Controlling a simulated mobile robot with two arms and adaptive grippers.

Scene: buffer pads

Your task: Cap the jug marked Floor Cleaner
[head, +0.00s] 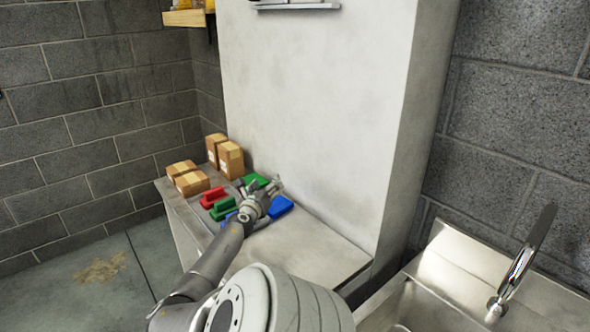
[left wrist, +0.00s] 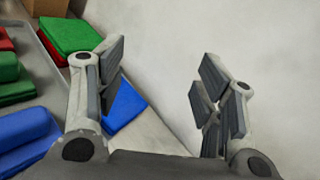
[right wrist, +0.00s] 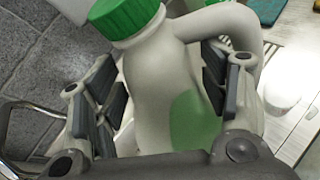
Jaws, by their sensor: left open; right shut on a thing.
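In the right wrist view, my right gripper (right wrist: 165,105) is shut on a pale jug (right wrist: 155,75), with a finger on either side of its body. The jug has a green cap (right wrist: 125,14) at its top, a handle, and a green patch on its side; no wording can be read. My left gripper (head: 266,184) is open and empty over the far worktop, near colored pads; it also shows in the left wrist view (left wrist: 160,85). The jug and my right gripper do not show in the head view.
Red (head: 212,197), green (head: 223,208) and blue pads (head: 281,207) lie on the worktop (head: 318,250) beside cardboard boxes (head: 230,158). A white wall block (head: 315,110) rises behind. A metal sink with a faucet (head: 522,262) is at right.

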